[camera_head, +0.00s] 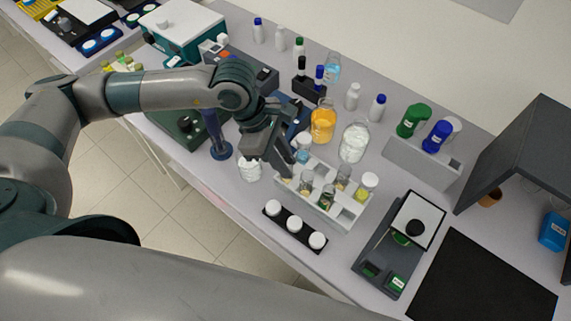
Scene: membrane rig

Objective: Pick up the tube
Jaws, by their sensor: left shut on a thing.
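My left gripper (280,165) points down at the back-left end of a white rack (351,214). It is shut on a tube, which the fingers mostly hide; I cannot tell whether the tube is clear of its slot. Several other tubes and small vials stand in the rack, among them a glass tube (306,179), one with dark green contents (327,196) and a yellow-capped vial (363,187). A light-blue vial (303,150) stands just behind the gripper. My right gripper is not in view.
A black strip with white-capped jars (294,224) lies in front of the rack. An orange-filled bottle (323,122) and a jar of white material (354,142) stand close behind it.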

